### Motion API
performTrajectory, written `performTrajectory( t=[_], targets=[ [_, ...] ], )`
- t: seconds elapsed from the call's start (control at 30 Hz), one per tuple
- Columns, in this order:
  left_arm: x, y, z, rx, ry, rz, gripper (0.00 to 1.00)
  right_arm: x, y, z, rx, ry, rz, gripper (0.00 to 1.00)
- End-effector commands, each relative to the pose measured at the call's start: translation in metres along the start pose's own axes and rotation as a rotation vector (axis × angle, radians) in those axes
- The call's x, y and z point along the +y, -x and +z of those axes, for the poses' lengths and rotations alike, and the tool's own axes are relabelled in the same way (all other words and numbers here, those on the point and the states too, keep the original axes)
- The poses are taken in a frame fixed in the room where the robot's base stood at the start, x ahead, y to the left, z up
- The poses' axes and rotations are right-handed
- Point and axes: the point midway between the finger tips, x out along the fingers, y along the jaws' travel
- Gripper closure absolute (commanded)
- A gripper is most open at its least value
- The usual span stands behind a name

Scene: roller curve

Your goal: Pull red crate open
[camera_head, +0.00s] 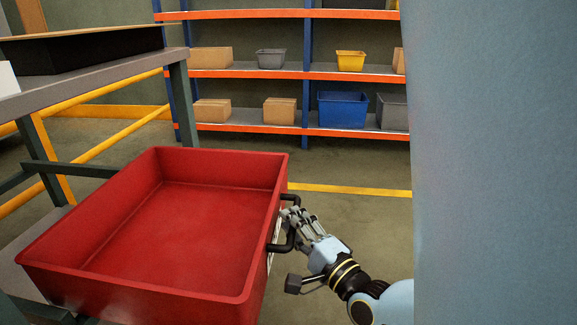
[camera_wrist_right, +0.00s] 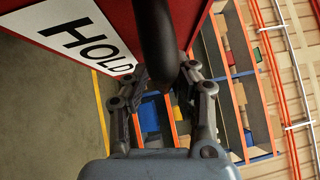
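The red crate (camera_head: 190,230) is an open, empty bin at the left and middle of the head view. Its right end wall carries a black handle (camera_head: 291,240). My right gripper (camera_head: 288,217) is at this handle. In the right wrist view the handle (camera_wrist_right: 158,40) runs between the two fingers (camera_wrist_right: 165,78), whose tips bend in close against it from both sides. A white label reading HOLD (camera_wrist_right: 90,35) is on the crate wall beside the handle. My left gripper is not in view.
The crate sits by a grey rack (camera_head: 178,90) with yellow rails; a black tray (camera_head: 85,48) lies on its top. Shelving (camera_head: 250,74) with boxes and bins stands behind. A large pale blue-grey surface fills the right side. The floor (camera_head: 350,170) right of the crate is clear.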

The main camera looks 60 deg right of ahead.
Motion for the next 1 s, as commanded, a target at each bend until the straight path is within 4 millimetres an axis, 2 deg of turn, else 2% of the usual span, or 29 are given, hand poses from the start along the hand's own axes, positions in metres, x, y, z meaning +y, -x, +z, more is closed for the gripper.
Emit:
performTrajectory(
  t=[0.03,0.1,0.37,0.47,0.57,0.8,1.0],
  targets=[
    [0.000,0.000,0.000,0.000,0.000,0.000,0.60,0.001,0.001,0.000,0.001,0.000,0.001,0.71],
    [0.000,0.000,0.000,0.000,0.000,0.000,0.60,0.000,0.000,0.000,0.000,0.000,-0.001,0.62],
    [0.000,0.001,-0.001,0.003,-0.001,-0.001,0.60,-0.002,-0.001,0.000,-0.001,0.000,-0.007,0.62],
    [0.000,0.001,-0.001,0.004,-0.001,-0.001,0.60,-0.002,0.005,0.000,0.000,0.001,-0.007,0.62],
    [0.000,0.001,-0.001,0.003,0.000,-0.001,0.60,-0.001,0.021,0.000,0.000,0.002,-0.004,0.62],
    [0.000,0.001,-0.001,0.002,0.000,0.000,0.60,-0.001,0.075,0.000,0.002,0.000,-0.003,0.62],
    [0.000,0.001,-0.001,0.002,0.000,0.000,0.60,0.000,0.108,0.000,0.001,0.001,-0.004,0.62]
  ],
)
